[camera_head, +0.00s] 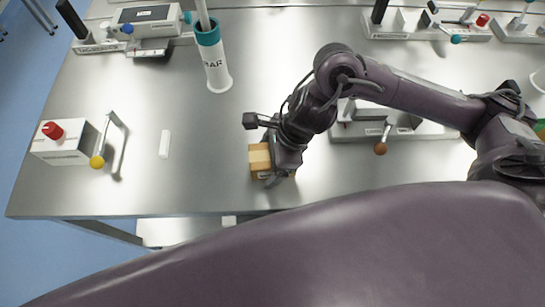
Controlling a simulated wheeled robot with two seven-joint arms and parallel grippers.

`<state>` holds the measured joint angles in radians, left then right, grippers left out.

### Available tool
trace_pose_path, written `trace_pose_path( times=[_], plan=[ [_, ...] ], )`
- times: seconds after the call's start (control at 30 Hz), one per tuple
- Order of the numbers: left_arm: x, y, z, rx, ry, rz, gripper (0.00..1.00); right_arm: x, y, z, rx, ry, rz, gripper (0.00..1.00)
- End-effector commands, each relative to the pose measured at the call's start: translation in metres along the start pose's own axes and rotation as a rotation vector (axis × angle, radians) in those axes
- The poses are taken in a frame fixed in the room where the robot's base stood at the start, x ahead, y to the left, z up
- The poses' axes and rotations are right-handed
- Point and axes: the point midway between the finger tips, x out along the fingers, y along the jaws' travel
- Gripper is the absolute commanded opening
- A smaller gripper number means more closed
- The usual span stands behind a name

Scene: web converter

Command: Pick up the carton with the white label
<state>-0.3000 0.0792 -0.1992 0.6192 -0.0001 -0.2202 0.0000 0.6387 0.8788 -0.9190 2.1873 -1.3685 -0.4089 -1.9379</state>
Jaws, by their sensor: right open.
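A small tan cardboard carton (259,157) sits on the steel table near its front edge. A small pale patch shows low on its front side, but I cannot tell if it is a label. My right gripper (264,151) is over the carton with its jaws apart, one finger toward the back and one toward the front. The gripper hides the carton's right part, and I cannot tell if the fingers touch it. My left gripper is not in view.
A box with a red knob (64,140), a lever with a yellow ball (97,161) and a white strip (165,144) lie left on the table (200,190). A white cylinder with a teal top (215,67) stands behind. A lever device (372,125) is at right.

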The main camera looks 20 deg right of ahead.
Motion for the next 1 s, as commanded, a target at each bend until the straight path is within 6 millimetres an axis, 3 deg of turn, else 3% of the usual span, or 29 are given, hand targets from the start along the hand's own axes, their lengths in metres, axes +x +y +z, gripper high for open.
trace_pose_path(
  times=[0.07,0.43,0.77,0.93,1.0],
  plan=[
    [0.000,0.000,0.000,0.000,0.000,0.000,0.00,0.000,0.000,0.000,0.000,0.000,0.000,0.83],
    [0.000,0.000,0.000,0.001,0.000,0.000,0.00,0.000,0.000,0.000,0.000,0.000,0.000,0.35],
    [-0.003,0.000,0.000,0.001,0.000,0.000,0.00,-0.002,0.000,0.001,0.000,0.000,0.000,0.34],
    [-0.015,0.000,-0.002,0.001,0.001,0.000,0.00,-0.009,0.000,0.004,0.000,0.000,0.001,0.34],
    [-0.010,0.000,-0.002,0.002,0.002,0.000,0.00,-0.017,-0.001,0.009,-0.006,-0.004,-0.003,0.34]
  ],
)
